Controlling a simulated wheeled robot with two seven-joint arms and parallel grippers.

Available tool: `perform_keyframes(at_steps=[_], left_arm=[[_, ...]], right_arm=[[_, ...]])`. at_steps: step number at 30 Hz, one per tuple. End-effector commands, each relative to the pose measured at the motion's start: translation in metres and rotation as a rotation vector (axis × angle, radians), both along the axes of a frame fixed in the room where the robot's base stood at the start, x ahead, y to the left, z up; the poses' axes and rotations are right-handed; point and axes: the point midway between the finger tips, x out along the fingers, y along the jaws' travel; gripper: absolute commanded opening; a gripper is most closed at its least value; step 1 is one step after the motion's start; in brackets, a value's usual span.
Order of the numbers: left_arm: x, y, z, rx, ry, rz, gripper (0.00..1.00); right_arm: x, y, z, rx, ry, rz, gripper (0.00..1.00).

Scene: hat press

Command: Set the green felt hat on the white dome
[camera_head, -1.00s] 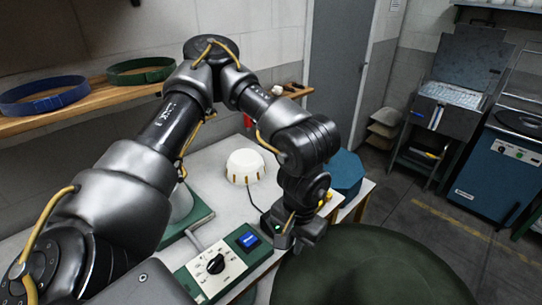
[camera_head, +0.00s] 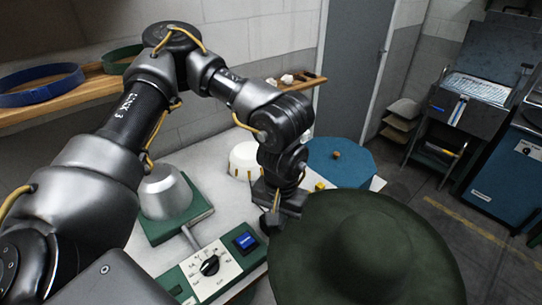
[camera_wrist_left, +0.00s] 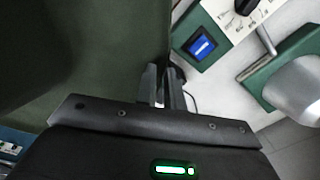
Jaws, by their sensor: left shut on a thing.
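The green felt hat (camera_head: 375,250) is large, dark green and wide-brimmed, crown up, in the lower right of the head view. My left gripper (camera_head: 275,222) is shut on the left edge of its brim and holds it in front of the table. In the left wrist view the fingers (camera_wrist_left: 162,85) pinch the brim edge, and the hat (camera_wrist_left: 85,70) fills the left side. The white dome (camera_head: 243,158) stands on the table behind my left forearm, which hides its right part. The hat is apart from the dome. My right gripper is not in view.
A metal press head (camera_head: 165,193) on a green base stands left of the dome. A blue round block (camera_head: 342,165) stands at the right. A shelf holds a blue band (camera_head: 42,86).

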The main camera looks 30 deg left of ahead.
Motion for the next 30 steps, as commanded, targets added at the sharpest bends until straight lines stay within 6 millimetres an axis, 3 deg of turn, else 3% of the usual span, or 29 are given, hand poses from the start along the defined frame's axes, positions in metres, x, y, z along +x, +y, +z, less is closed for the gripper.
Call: perform_keyframes(at_steps=[8,15,22,30], left_arm=[[0.076,0.007,0.019,-0.012,0.0,0.752,0.0],[0.135,0.047,0.023,-0.018,-0.012,1.531,0.0],[0.162,0.094,0.018,-0.017,-0.029,2.129,0.0],[0.169,0.122,0.011,-0.017,-0.041,2.448,0.0]], right_arm=[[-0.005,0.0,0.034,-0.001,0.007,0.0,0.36],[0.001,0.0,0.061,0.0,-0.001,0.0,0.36],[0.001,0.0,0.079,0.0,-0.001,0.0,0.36],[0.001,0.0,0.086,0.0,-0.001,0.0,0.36]])
